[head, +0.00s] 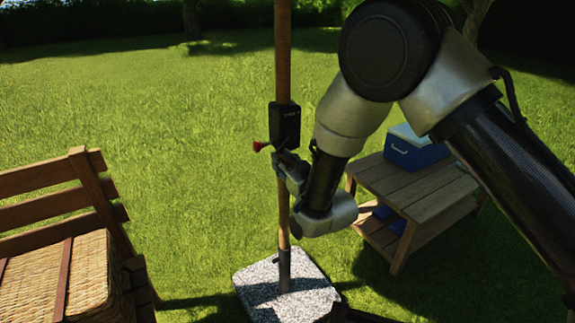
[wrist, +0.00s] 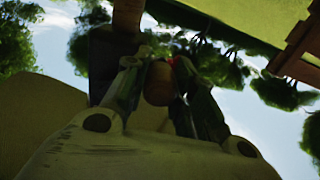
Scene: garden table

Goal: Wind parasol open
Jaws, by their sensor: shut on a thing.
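The parasol's wooden pole (head: 283,65) stands upright in a speckled stone base (head: 262,297). A black crank housing (head: 285,125) sits on the pole, with a small red knob (head: 258,146) at its lower left. My gripper (head: 284,160) is just below the housing, in front of the pole. In the wrist view, which looks upside down, the fingers close around a brown rounded piece (wrist: 160,83), seemingly the crank handle's grip. A bit of red shows behind it. The dark housing (wrist: 103,60) is beside the fingers. The canopy is out of the head view.
A slatted wooden bench (head: 88,200) with a wicker basket (head: 90,275) is at left. A low wooden side table (head: 420,190) with a blue cooler (head: 415,150) stands at right, behind my arm. Open grass lies behind the pole.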

